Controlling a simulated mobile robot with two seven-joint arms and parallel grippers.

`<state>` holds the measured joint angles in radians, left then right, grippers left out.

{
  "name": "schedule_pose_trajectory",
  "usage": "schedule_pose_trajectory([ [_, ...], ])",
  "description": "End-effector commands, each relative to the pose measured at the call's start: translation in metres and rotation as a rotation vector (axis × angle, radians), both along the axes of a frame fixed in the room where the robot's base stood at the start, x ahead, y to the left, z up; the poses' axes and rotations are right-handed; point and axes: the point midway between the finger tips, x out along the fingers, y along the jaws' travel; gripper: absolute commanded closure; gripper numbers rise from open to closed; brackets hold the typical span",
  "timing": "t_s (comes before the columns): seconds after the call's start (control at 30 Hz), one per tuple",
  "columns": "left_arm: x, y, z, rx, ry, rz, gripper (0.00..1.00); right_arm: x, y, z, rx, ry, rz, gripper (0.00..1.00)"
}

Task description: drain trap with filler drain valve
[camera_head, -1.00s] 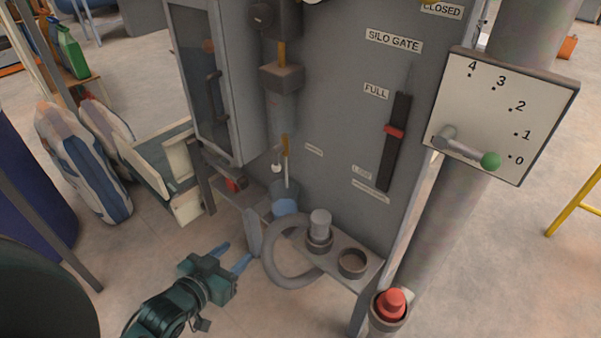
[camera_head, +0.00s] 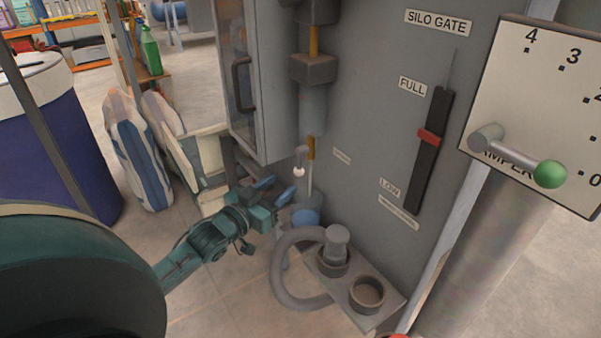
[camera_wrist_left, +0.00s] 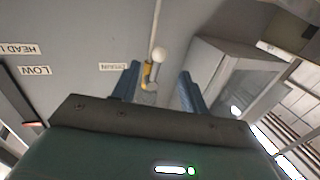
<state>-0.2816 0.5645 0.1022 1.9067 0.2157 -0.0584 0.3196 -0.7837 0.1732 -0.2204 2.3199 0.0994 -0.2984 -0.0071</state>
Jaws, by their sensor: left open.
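The drain valve is a small lever with a white knob (camera_head: 299,171) under the grey cylindrical trap (camera_head: 313,108) on the cabinet front. A brass-coloured pipe (camera_head: 311,148) comes down from the trap. My left gripper (camera_head: 275,189) is open and empty, its blue fingers just left of and below the knob. In the left wrist view the white knob (camera_wrist_left: 158,54) shows between the two fingertips (camera_wrist_left: 158,78) and beyond them; I see no contact. A small bucket (camera_head: 305,217) with a blue inside stands under the pipe. My right gripper is not in view.
A grey hose (camera_head: 283,273) loops beside a capped fitting and an open cup (camera_head: 367,294) on a low shelf. A cabinet door with a handle (camera_head: 242,85) is left of the trap. Sacks (camera_head: 137,155) stand on the floor at left. A damper lever (camera_head: 550,174) is at right.

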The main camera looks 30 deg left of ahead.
Motion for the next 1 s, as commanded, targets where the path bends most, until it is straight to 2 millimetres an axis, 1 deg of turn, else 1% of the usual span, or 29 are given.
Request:
schedule_pose_trajectory([
  [0.03, 0.011, 0.0, 0.0, 0.001, -0.003, 0.001, 0.56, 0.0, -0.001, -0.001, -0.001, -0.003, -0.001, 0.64],
  [0.2, 0.043, -0.003, 0.0, 0.001, -0.002, 0.001, 0.56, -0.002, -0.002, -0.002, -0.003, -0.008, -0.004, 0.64],
  [0.4, 0.07, -0.005, 0.0, 0.001, -0.001, 0.001, 0.56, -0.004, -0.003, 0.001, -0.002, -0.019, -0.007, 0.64],
  [0.6, 0.081, -0.006, 0.0, 0.001, 0.001, 0.0, 0.56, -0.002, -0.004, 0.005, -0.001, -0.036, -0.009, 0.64],
  [0.87, 0.082, -0.006, 0.0, 0.0, 0.001, 0.0, 0.56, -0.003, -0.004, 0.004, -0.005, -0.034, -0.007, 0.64],
  [1.0, 0.082, -0.007, 0.0, 0.0, 0.001, 0.0, 0.66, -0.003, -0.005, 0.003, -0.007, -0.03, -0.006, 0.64],
])
